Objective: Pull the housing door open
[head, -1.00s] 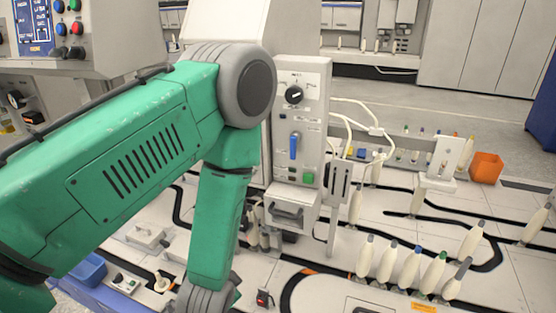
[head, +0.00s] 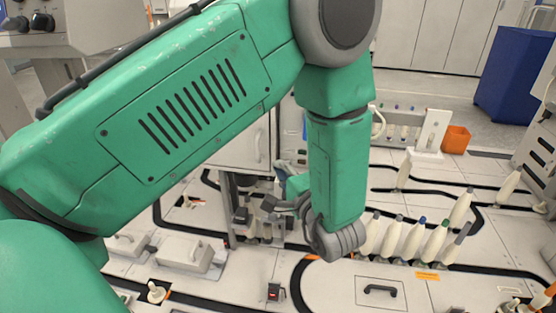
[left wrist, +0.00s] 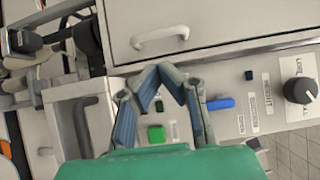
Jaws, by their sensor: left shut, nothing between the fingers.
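The housing door (head: 238,150) is a pale panel with a white bar handle (head: 258,147), partly hidden behind my left arm in the head view. In the left wrist view the door (left wrist: 230,22) fills the top and its handle (left wrist: 160,38) runs across; the door looks flush with its frame. My left gripper (left wrist: 158,68) is shut and empty, its fingertips meeting just below the handle in that picture and apart from it. In the head view the left gripper (head: 272,200) is low in front of the housing, partly hidden by its wrist. My right gripper is not in view.
The control panel with a black knob (left wrist: 300,90), blue lever (left wrist: 221,104) and green button (left wrist: 156,133) lies beside the door. A dark-handled drawer (left wrist: 85,120) is near the fingers. Several bobbins (head: 412,238) stand right of my arm. An orange bin (head: 455,139) is farther back.

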